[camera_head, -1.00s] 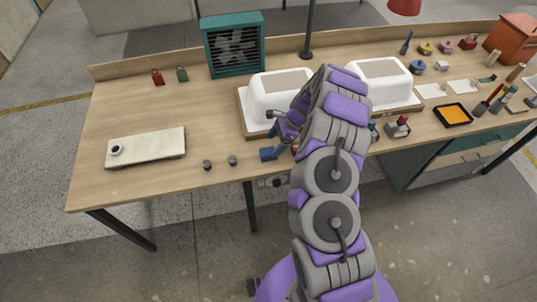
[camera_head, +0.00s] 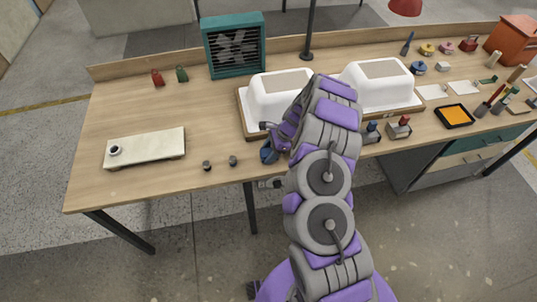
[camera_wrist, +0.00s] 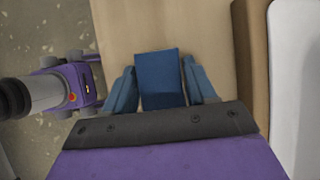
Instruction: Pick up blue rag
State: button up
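The blue rag (camera_wrist: 160,78) is a small folded blue block. In the wrist view it lies between the two fingers of my gripper (camera_wrist: 160,80), close to both. My fingers look open around it, one on each side; firm contact cannot be made out. In the head view the rag (camera_head: 267,154) is at the table's front edge, partly hidden by my gripper (camera_head: 270,146), which reaches down over it.
Two white tub shells (camera_head: 279,96) (camera_head: 378,88) on wooden boards stand just behind my gripper. Two small dark knobs (camera_head: 233,160) (camera_head: 207,165) and a pale slab (camera_head: 146,148) lie to the left. A teal fan box (camera_head: 234,46) stands at the back.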

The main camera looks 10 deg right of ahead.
aim_at(263, 152)
jog(key=c, duration=0.5)
jog(key=shift+r, duration=0.65)
notch_tip(263, 152, up, 2)
jog(key=shift+r+p, duration=0.25)
jog(key=shift+p, duration=0.4)
jog(key=s+d+p, duration=0.1)
jog(key=s+d, duration=0.3)
jog(key=s, duration=0.3)
jog(key=s+d+r+p, duration=0.1)
jog(key=s+d, duration=0.3)
jog(key=s, duration=0.2)
jog(key=shift+s+d, duration=0.15)
jog(key=shift+s, duration=0.2)
